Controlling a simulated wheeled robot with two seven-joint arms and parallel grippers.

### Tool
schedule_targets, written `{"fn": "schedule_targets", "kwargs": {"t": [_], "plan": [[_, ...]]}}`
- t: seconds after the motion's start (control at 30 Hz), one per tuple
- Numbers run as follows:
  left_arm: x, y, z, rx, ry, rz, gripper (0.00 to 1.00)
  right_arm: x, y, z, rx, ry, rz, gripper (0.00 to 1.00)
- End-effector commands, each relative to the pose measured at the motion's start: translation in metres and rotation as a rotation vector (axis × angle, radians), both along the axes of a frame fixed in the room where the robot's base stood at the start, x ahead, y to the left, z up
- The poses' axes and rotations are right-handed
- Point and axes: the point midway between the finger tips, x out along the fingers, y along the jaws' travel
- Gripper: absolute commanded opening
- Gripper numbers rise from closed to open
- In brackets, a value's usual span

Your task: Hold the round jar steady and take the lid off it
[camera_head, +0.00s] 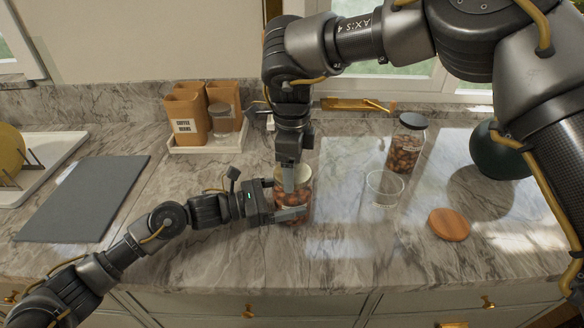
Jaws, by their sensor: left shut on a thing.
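The round jar (301,201), clear with reddish-brown nuts inside, stands upright on the marble counter. Its pale lid (303,173) sits on the jar's top, partly hidden by my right gripper. My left gripper (282,199) comes in from the left and is shut on the jar's body, one finger showing across its front. My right gripper (289,177) points straight down at the lid. A finger of it shows in front of the lid; the other finger is hidden, so I cannot tell whether it grips.
Right of the jar are a clear empty cup (383,188), a dark-lidded nut jar (407,145), a round wooden disc (449,225) and a dark green round vessel (499,152). A tray with brown canisters (186,112) stands behind. A grey board (85,198) lies left.

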Motion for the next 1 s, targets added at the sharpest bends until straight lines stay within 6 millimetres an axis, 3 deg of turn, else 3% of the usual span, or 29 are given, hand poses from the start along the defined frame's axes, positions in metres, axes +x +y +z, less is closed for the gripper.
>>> {"fn": "schedule_targets", "kwargs": {"t": [0.4, 0.8, 1.0], "plan": [[-0.001, 0.000, 0.000, 0.000, -0.001, -0.002, 0.22, 0.001, 0.000, 0.016, 0.002, -0.004, -0.001, 0.48], [0.000, 0.000, 0.001, -0.001, -0.001, 0.000, 0.22, 0.000, 0.000, 0.018, 0.002, -0.002, -0.001, 0.48], [0.000, 0.000, 0.001, -0.001, -0.001, 0.000, 0.22, 0.001, 0.000, 0.036, 0.001, -0.004, -0.001, 0.48]]}}
